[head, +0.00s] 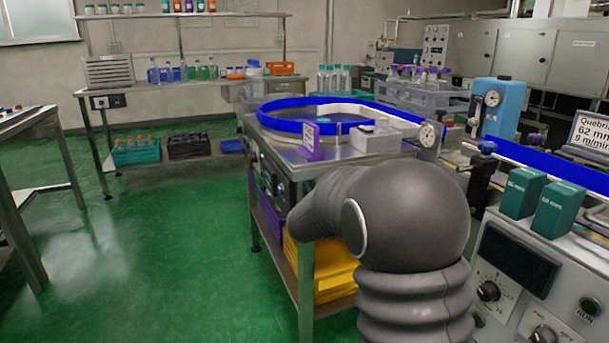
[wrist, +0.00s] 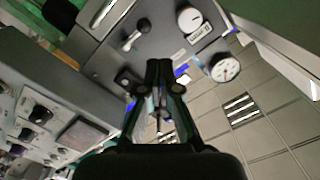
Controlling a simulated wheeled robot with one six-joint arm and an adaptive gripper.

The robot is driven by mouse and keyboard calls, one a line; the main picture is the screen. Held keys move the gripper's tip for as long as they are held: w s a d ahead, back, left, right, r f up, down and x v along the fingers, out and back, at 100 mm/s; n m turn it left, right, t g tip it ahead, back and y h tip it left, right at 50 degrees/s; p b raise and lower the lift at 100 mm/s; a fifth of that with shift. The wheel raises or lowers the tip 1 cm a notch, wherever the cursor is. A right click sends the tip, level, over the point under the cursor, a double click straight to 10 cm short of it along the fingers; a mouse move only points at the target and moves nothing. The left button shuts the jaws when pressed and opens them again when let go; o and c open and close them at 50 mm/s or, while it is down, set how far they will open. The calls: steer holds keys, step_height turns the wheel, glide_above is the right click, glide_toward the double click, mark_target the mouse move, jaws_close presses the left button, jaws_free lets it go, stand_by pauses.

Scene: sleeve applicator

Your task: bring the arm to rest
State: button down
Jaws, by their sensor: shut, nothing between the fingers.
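My gripper (wrist: 158,68) shows in the wrist view with its two dark fingers close together at the tips and nothing between them. It points toward the side of a grey machine body (wrist: 110,45). In the head view my arm fills the lower middle, bent to the left in front of the steel table (head: 310,156), and hides part of it. The gripper itself does not show in the head view.
A blue-edged conveyor (head: 285,125) runs over the steel table. A round gauge (head: 427,135) shows there and in the wrist view (wrist: 225,68). Green boxes (head: 522,192) stand on the control cabinet (head: 512,262) at right. Green floor (head: 150,260) at left is clear.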

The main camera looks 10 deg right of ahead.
steer(key=w+a+r+n+t+y, duration=0.4)
steer(key=a+r+n+t+y, duration=0.45)
steer(key=t, duration=0.25)
steer(key=s+a+f+n+y, duration=0.2)
steer(key=s+a+n+y, duration=0.6)
steer(key=a+n, duration=0.15)
steer(key=s+f+n+g, duration=0.3)
steer(key=s+f, duration=0.3)
steer(key=s, duration=0.7)
steer(key=s+a+f+n+g, duration=0.1)
steer(key=s+f+g, duration=0.4)
steer(key=s, duration=0.8)
steer(key=shift+f+n+g+y, duration=0.4)
steer(key=shift+f+n, duration=0.35)
steer(key=shift+n, duration=0.15)
steer(key=shift+a, duration=0.1)
